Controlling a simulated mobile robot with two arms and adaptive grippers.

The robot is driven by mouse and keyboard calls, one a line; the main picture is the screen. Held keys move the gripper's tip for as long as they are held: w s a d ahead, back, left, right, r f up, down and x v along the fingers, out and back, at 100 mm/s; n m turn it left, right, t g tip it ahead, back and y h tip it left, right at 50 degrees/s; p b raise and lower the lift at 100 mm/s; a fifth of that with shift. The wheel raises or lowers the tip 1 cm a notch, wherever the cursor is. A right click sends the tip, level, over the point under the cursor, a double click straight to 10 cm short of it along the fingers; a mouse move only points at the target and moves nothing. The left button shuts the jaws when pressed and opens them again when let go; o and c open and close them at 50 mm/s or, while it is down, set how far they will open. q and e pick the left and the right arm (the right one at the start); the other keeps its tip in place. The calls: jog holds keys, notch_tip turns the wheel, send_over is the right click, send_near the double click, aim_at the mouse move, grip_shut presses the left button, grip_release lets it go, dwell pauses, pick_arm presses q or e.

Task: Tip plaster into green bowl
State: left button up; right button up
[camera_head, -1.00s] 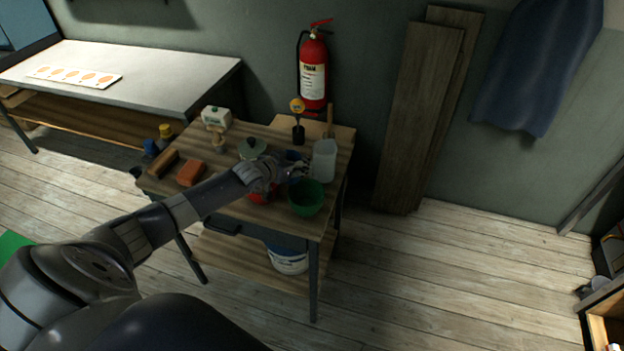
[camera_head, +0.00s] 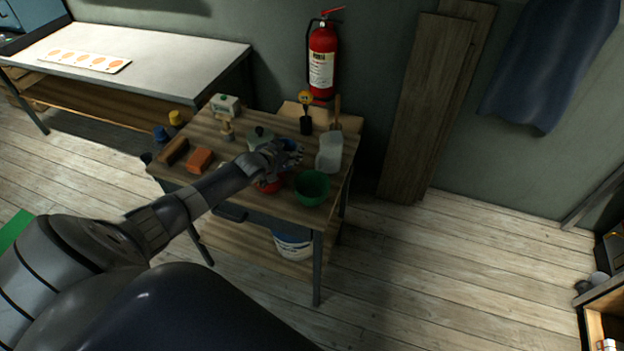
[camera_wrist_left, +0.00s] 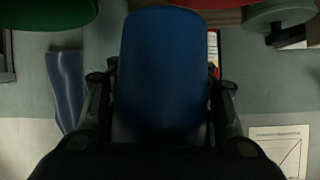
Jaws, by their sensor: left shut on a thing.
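My left gripper (camera_head: 287,155) is shut on a blue cup (camera_head: 291,148) over the table, behind and to the left of the green bowl. In the left wrist view the blue cup (camera_wrist_left: 162,70) fills the middle between the fingers; its inside and any plaster in it do not show. The green bowl (camera_head: 312,188) stands at the table's front right corner, apart from the cup. The green bowl also shows at the top left of the left wrist view (camera_wrist_left: 45,10). My right gripper is not in view.
A red bowl (camera_head: 270,185) is partly hidden under my left arm. A translucent jug (camera_head: 329,153) stands behind the green bowl. A lidded grey-green pot (camera_head: 260,138), an orange block (camera_head: 200,160) and a carton (camera_head: 227,106) are further left on the wooden table (camera_head: 240,196).

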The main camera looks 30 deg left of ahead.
pick_arm(q)
jog(key=shift+d+r+y, duration=0.15)
jog(key=shift+d+y, duration=0.1)
jog(key=shift+y, duration=0.05)
jog(key=d+r+m+t+y+b, duration=0.1)
jog(key=m+y+b, duration=0.1)
jog(key=m+b, duration=0.1)
jog(key=d+r+m+t+y+b, duration=0.1)
jog(key=d+m+y+b, duration=0.1)
jog(key=b, duration=0.3)
jog(key=d+r+m+t+y+b, duration=0.1)
jog(key=d+m+y+b, duration=0.1)
jog(key=m+b, duration=0.2)
jog(key=shift+r+m, duration=0.1)
jog(key=shift+m, duration=0.4)
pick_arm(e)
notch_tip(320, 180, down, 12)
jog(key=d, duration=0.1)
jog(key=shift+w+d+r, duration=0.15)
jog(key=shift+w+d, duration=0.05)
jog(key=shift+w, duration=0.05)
